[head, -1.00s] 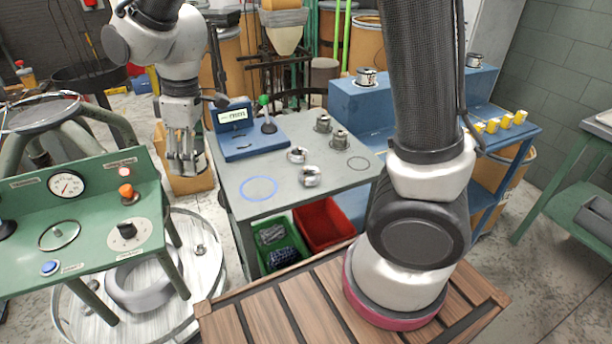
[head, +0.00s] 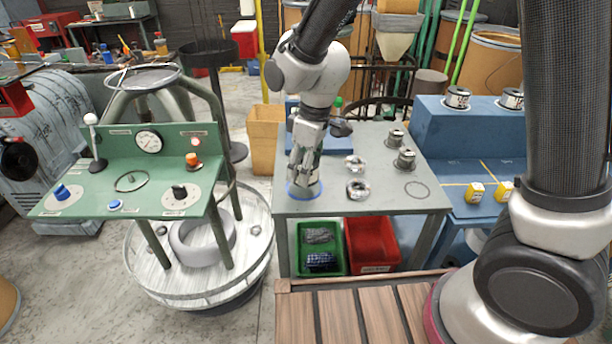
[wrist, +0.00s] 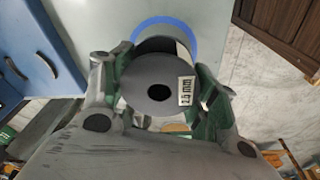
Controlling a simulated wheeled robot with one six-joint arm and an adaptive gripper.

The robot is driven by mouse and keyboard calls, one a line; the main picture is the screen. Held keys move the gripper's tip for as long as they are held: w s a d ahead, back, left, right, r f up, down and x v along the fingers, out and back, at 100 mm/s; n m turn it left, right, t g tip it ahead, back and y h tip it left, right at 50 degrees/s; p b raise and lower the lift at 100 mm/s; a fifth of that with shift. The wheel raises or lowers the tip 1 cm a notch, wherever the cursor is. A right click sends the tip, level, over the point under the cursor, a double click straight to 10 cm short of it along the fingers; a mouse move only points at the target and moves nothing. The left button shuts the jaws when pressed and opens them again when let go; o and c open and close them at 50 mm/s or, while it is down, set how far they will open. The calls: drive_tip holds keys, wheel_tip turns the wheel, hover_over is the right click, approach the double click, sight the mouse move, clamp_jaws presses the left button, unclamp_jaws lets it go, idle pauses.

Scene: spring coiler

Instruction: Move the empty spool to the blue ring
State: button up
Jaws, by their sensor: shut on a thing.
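The empty spool (wrist: 137,82) is dark grey with a central hole and a white label with a mm marking. In the wrist view my gripper (wrist: 162,75) has a finger on each side of it and is shut on it. The blue ring (wrist: 165,20) shows as an arc on the grey table behind the spool, which hides part of it. In the head view my gripper (head: 304,176) points down over the blue ring (head: 290,192) at the table's left front corner. My fingers largely hide the spool there. I cannot tell whether it touches the table.
A green control panel (head: 135,175) stands left. A green bin (head: 310,262) and a red bin (head: 371,245) sit below the table.

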drive_tip(key=shift+f, duration=1.5)
drive_tip(key=shift+f, duration=0.1)
drive_tip(key=o, duration=1.1)
